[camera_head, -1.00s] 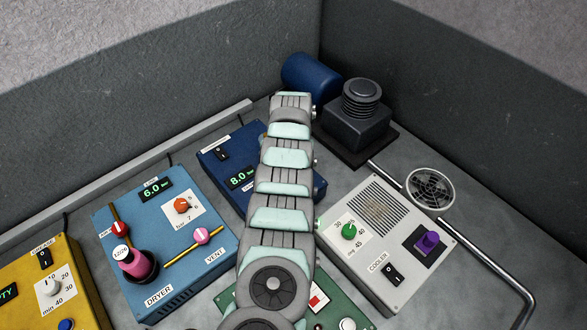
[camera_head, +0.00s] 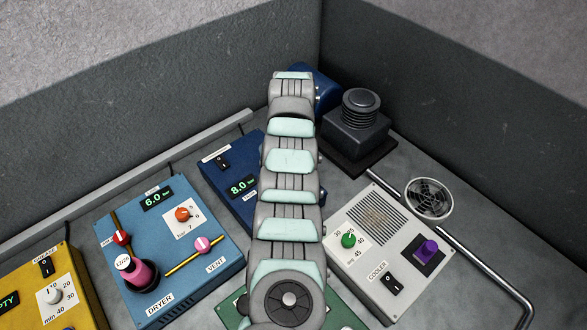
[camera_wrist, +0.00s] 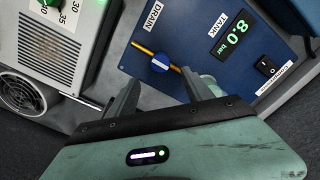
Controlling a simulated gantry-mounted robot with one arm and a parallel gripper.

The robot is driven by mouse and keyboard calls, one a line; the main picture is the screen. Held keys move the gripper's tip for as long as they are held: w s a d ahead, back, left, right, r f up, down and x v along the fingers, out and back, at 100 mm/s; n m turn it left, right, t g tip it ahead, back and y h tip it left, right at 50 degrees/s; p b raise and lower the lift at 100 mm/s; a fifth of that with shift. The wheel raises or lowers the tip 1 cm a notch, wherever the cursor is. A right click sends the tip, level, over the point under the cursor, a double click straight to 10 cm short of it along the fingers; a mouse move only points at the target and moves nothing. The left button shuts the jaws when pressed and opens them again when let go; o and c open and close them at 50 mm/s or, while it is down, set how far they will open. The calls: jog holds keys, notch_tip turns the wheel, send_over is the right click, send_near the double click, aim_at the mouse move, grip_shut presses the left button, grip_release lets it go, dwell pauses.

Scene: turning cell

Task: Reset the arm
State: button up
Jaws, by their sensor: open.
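My arm (camera_head: 290,190) reaches up the middle of the head view, its far end in front of a dark blue cylinder. My gripper itself is hidden there. In the wrist view my gripper (camera_wrist: 161,92) shows two dark fingers spread apart with nothing between them. Behind them is the blue compressor panel (camera_wrist: 190,72), with a DRAIN valve, a blue knob (camera_wrist: 160,62) on a yellow lever, a TANK display reading 8.0 bar and a black rocker switch (camera_wrist: 268,66). I cannot tell how far the fingers are from the panel.
A yellow box (camera_head: 85,310) is at far left. The grey COOLER box (camera_head: 350,275), black post (camera_head: 358,130), round fan (camera_head: 430,198) and a pipe stand right. A green box lies under my arm.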

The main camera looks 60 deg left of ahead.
jog(key=shift+r, duration=0.7)
